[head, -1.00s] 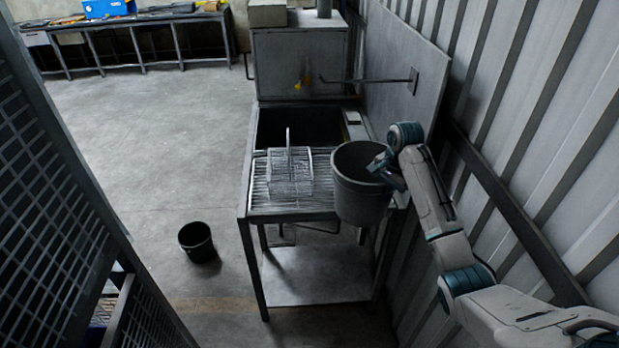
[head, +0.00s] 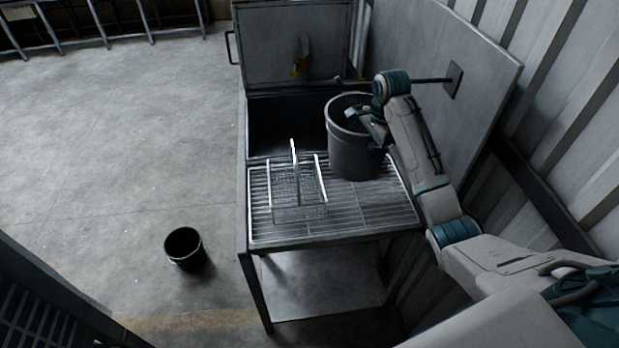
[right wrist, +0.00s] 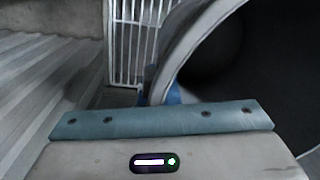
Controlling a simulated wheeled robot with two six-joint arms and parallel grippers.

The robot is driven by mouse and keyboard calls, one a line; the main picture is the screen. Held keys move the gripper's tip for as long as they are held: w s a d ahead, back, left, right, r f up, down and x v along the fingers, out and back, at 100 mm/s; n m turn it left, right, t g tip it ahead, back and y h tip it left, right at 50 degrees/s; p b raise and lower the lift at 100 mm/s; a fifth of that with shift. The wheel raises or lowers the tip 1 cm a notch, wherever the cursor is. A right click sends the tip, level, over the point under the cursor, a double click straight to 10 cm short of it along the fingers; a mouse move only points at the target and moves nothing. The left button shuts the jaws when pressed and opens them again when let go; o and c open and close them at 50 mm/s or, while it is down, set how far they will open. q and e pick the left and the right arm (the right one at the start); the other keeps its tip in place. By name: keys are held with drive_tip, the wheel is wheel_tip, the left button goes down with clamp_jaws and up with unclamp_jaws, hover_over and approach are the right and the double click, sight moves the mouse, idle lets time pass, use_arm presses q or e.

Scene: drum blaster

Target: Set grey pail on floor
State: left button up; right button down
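The large grey pail (head: 352,152) is upright over the back right of the slatted rack (head: 345,215). I cannot tell whether its bottom touches the slats. My right gripper (head: 364,122) is at the pail's rim, on its right side, and appears shut on it. In the right wrist view the pail's wall and dark inside (right wrist: 265,65) fill the right, with the rim passing between the blue fingertips (right wrist: 162,88). The floor (head: 110,160) is bare concrete at the left. My left gripper is out of view.
A wire basket (head: 297,190) stands on the rack, left of the pail. A dark basin (head: 285,125) lies behind. A small black bucket (head: 184,248) stands on the floor left of the stand. A corrugated wall (head: 560,110) closes the right. A dark mesh panel is at lower left.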

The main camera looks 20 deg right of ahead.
drive_tip(key=shift+w+f, duration=0.15)
drive_tip(key=shift+w, duration=0.15)
wheel_tip(320, 180, down, 9)
drive_tip(key=s, duration=0.1)
drive_tip(key=shift+s+p, duration=0.25)
drive_tip(key=shift+p, duration=0.1)
drive_tip(key=c, duration=1.6)
unclamp_jaws()
drive_tip(key=shift+c, duration=0.2)
drive_tip(key=shift+r, duration=0.2)
